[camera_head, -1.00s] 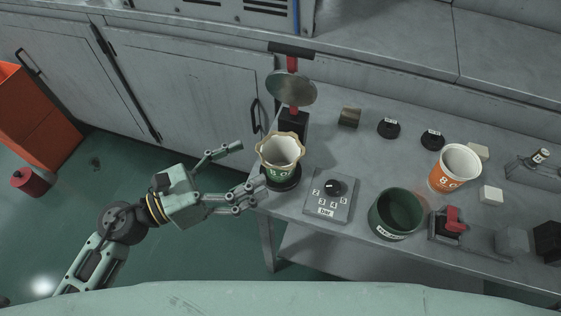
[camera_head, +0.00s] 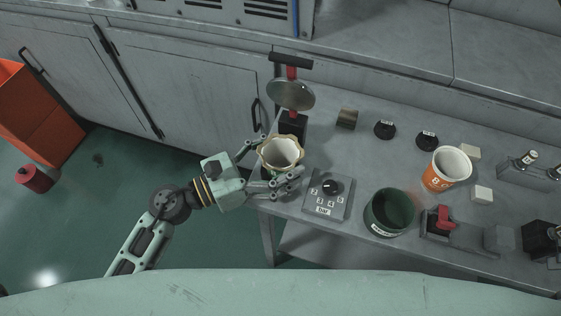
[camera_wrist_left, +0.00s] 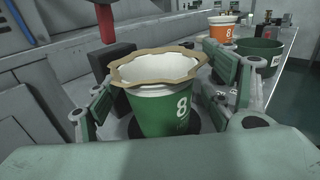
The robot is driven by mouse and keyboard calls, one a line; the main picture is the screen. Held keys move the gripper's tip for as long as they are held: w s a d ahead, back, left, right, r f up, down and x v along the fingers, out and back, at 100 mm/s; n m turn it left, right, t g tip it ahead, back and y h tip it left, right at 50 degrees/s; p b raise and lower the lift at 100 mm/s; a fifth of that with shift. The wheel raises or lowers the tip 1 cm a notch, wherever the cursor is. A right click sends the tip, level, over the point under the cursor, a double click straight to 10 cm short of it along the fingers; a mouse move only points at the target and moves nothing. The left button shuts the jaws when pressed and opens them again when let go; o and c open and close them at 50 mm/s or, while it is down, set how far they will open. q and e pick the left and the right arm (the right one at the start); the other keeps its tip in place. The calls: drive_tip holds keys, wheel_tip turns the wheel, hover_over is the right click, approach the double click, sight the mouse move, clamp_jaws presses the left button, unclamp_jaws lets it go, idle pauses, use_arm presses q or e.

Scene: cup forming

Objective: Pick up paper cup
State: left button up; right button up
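The paper cup (camera_head: 281,153) is green with a white inside and a wavy tan rim. It stands upright on a dark round base below a tilted metal disc (camera_head: 291,94). In the left wrist view the cup (camera_wrist_left: 165,110) shows a white 8. My left gripper (camera_head: 274,163) has its fingers on either side of the cup, below the rim. In the left wrist view the gripper (camera_wrist_left: 160,105) looks open, with a small gap at the left finger; contact on the right is unclear. My right gripper is not in view.
Right of the cup are a dial box marked bar (camera_head: 326,195), a dark green container (camera_head: 389,212), an orange cup (camera_head: 446,169) and a red-handled device (camera_head: 445,220). Black discs and small blocks lie behind. The bench's front edge (camera_head: 300,217) is close to my left arm.

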sight(286, 147)
use_arm(q)
drive_tip(key=c, duration=0.8)
drive_tip(key=shift+c, duration=0.2)
drive_tip(key=shift+r, duration=0.45)
drive_tip(key=s+d+r+p, duration=0.4)
drive_tip(key=d+r, duration=0.6)
drive_tip(key=shift+d+p, duration=0.35)
